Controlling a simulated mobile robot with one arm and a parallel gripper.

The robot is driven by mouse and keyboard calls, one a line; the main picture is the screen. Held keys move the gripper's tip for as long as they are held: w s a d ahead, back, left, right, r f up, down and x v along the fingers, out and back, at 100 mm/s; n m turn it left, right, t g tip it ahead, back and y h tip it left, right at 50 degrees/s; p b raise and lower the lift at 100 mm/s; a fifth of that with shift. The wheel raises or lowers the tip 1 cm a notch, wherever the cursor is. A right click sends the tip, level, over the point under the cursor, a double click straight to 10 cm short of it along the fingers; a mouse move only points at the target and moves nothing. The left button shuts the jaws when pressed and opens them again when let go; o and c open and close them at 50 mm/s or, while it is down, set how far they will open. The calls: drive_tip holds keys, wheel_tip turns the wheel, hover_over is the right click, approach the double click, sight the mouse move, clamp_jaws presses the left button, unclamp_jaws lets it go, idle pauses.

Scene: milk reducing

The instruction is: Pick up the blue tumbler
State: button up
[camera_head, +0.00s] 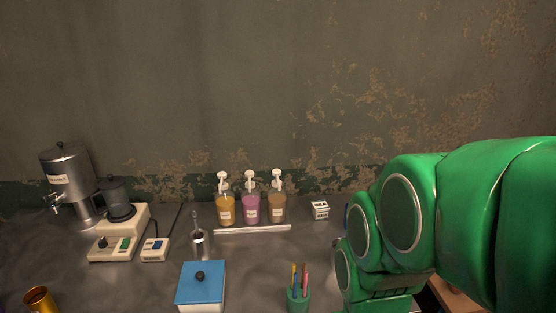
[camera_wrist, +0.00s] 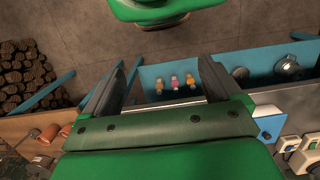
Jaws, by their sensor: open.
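I cannot make out a blue tumbler in either view. My gripper (camera_wrist: 165,64) shows in the wrist view with its two dark fingers spread wide apart and nothing between them. In the head view my green arm fills the right side and hides part of the counter; the fingers do not show there.
The counter holds a steel urn (camera_head: 68,178), a grinder-like machine (camera_head: 117,205), three pump bottles (camera_head: 250,207), a blue-lidded box (camera_head: 203,281), a green pen cup (camera_head: 298,300) and a gold cup (camera_head: 40,300). The wrist view shows stacked logs (camera_wrist: 22,75) and orange cups (camera_wrist: 50,133).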

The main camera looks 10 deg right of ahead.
drive_tip(key=w+a+m+y, duration=0.35)
drive_tip(key=w+a, duration=0.35)
drive_tip(key=w, duration=0.3)
drive_tip(key=w+r+m+t+y, duration=0.2)
drive_tip(key=w+m+t+y, duration=0.45)
drive_tip(key=w, duration=1.75)
drive_tip(key=w+d+f+m+t, duration=0.2)
drive_tip(key=w+d+f+m, duration=0.1)
drive_tip(key=w+d+m, duration=0.4)
drive_tip(key=w+d+f+m+t, duration=0.25)
drive_tip(key=w+d+m, duration=0.25)
drive_tip(key=w+d, duration=0.25)
drive_tip(key=w+d+f+m+t+h, duration=0.25)
drive_tip(key=d+f+m, duration=0.2)
drive_tip(key=d, duration=0.35)
drive_tip(key=w+d+f+m+t+h, duration=0.1)
drive_tip(key=w+d+f+m, duration=0.25)
drive_tip(key=d+f, duration=0.4)
drive_tip(key=shift+g+h, duration=0.25)
drive_tip(key=shift+g, duration=0.1)
drive_tip(key=shift+w+r+x, duration=0.1)
drive_tip(key=shift+r+x, duration=0.1)
drive_tip(key=shift+x, duration=0.8)
drive_tip(key=shift+w+r+x, duration=0.1)
drive_tip(key=shift+r+x, duration=0.05)
drive_tip(key=shift+x, duration=0.9)
drive_tip(key=shift+w+r+x, duration=0.1)
drive_tip(key=shift+r+x, duration=0.1)
drive_tip(key=shift+x, duration=0.8)
